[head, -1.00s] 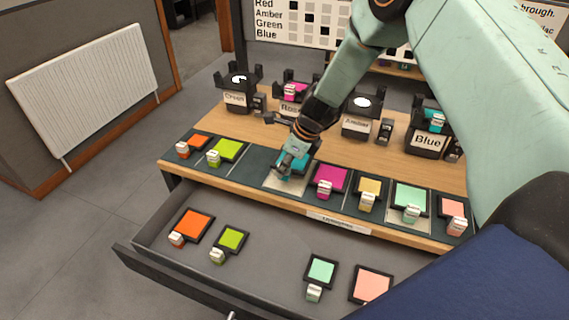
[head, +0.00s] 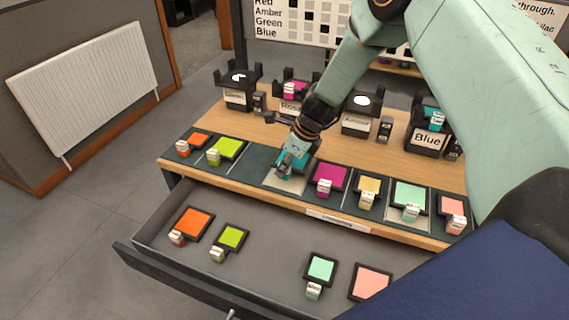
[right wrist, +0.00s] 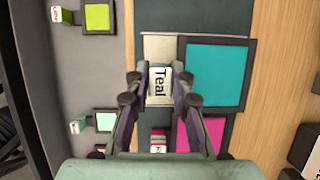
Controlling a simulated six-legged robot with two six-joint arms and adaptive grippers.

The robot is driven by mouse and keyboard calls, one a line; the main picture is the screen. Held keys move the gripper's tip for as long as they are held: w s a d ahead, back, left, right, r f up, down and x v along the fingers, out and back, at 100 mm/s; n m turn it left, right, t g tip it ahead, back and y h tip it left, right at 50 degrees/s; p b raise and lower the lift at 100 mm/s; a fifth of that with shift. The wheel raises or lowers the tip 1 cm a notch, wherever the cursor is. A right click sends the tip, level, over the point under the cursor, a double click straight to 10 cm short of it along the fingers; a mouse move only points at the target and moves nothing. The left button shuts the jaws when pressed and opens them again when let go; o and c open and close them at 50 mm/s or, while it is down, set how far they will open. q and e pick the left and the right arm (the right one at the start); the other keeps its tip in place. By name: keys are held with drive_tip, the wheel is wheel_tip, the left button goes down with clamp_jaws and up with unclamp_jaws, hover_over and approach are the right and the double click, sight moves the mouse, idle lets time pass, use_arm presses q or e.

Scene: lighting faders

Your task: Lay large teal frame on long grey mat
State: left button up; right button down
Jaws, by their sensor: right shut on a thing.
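The large teal frame (right wrist: 215,75) is a teal square with a black border and a white tag reading "Teal" (right wrist: 159,83). My right gripper (right wrist: 159,90) is shut on that tag in the right wrist view. The frame overlaps a pale grey mat (right wrist: 158,45), whose near part shows beside it; I cannot tell whether it touches. In the head view my right gripper (head: 284,172) is over the pale grey mat (head: 285,184), and the arm mostly hides the frame. My left gripper is not in view.
A magenta frame (head: 330,178) lies just right of the mat, and a lime frame (head: 228,148) lies farther left, with bare dark strip (head: 250,162) between. Lamp holders stand behind on the wooden top. The open drawer (head: 270,265) holds several frames.

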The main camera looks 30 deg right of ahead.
drive_tip(key=shift+f+b, duration=1)
drive_tip(key=shift+f, duration=0.25)
drive_tip(key=c, duration=1.1)
unclamp_jaws()
drive_tip(key=shift+r, duration=0.1)
drive_tip(key=w+a+r+p+v, duration=0.1)
drive_tip(key=p+v, duration=0.8)
drive_tip(key=v, duration=0.9)
drive_tip(key=shift+w+a+r, duration=0.15)
drive_tip(key=shift+w+a, duration=0.05)
drive_tip(key=shift+w, duration=0.15)
